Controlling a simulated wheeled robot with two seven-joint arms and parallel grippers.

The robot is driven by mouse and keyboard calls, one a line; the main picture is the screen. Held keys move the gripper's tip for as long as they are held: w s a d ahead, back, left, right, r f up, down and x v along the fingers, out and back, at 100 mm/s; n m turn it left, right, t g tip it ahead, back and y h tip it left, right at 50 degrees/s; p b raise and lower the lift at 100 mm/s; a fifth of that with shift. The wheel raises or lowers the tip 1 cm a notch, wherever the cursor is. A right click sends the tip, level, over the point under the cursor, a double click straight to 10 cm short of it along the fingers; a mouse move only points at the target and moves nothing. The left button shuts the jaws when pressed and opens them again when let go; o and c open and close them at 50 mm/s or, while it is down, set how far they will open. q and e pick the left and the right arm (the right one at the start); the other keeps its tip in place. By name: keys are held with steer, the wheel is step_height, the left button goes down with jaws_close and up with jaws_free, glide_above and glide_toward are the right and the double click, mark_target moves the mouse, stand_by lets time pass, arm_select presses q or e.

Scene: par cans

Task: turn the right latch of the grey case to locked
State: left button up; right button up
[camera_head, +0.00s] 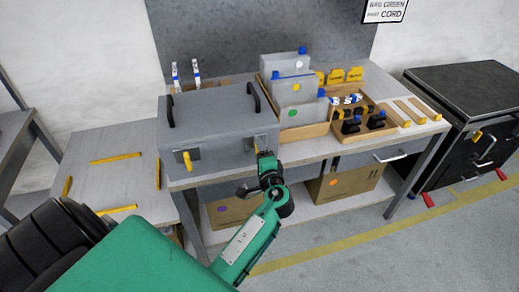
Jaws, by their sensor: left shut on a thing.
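The grey case (222,115) stands closed on the left part of the workbench, with two black handles on its lid. Its left latch (186,160) has a yellow lever that points down on the front face. The right latch (249,144) is on the front face near the right corner. My left gripper (263,158) is at this latch, shut on its lever, and mostly hides it. The lever's angle cannot be read clearly. My right gripper is not in view.
Grey bins with blue caps (296,88) and a wooden tray (340,131) of black items stand right of the case. A low table (112,178) with yellow strips is at left. A black cabinet (468,85) stands at right. The floor in front is clear.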

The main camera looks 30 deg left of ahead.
arm_select(q)
steer(key=shift+m, duration=0.3)
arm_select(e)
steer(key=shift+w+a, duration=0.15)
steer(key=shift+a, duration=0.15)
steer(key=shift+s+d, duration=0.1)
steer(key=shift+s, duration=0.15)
arm_select(q)
steer(key=o, duration=1)
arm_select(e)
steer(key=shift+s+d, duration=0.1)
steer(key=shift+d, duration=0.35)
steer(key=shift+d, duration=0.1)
arm_select(q)
steer(key=b+v, duration=0.3)
steer(key=v, duration=1)
steer(key=shift+s+d, duration=0.25)
steer(key=shift+d, duration=0.05)
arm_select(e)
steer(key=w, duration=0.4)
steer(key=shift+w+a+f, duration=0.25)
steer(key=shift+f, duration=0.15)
